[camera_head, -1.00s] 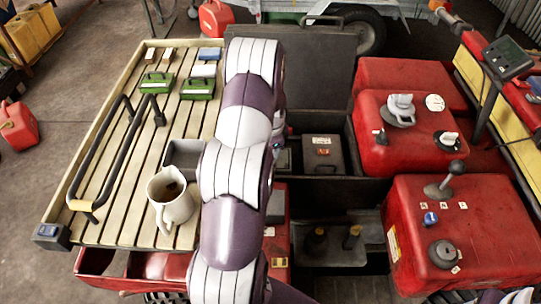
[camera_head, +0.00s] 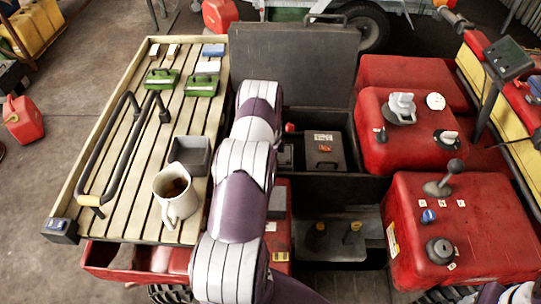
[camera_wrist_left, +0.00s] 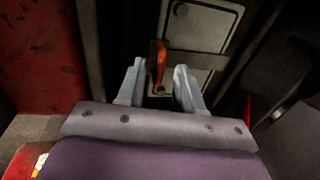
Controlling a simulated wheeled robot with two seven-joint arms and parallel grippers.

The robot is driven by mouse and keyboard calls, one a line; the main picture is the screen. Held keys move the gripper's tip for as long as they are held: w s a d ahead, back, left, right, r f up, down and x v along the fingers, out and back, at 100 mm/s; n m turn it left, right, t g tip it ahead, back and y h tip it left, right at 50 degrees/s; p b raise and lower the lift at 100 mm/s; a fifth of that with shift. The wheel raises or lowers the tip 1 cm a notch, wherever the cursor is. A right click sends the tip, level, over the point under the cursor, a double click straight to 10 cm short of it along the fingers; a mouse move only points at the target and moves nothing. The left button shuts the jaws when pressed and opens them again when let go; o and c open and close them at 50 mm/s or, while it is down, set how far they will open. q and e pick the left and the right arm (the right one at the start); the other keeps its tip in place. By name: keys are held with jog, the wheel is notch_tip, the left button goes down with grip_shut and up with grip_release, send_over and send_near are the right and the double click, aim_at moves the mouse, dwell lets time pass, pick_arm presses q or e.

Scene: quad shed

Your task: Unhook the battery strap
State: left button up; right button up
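In the left wrist view, an orange-red strap-like tab (camera_wrist_left: 157,58) stands upright at the edge of a grey flat-topped box (camera_wrist_left: 203,30). My left gripper (camera_wrist_left: 158,72) is open, with its two grey fingers on either side of the tab's lower end. The tab looks nearer the left finger; I cannot tell whether they touch. In the head view, my left arm hides its gripper. A dark box (camera_head: 324,152) with a label and handle sits in the open black compartment, and a small red piece (camera_head: 290,127) shows beside my arm. My right gripper is not in view.
The raised dark lid (camera_head: 300,65) stands behind the compartment. Red housings with knobs (camera_head: 400,130) rise on the right. A slatted rack (camera_head: 115,200) on the left holds a jug (camera_head: 172,190), a grey tray (camera_head: 190,152) and green boxes. Walls close in around my left gripper.

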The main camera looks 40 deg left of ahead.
pick_arm(q)
jog(key=shift+c, duration=0.3)
grip_shut()
dwell(1.1)
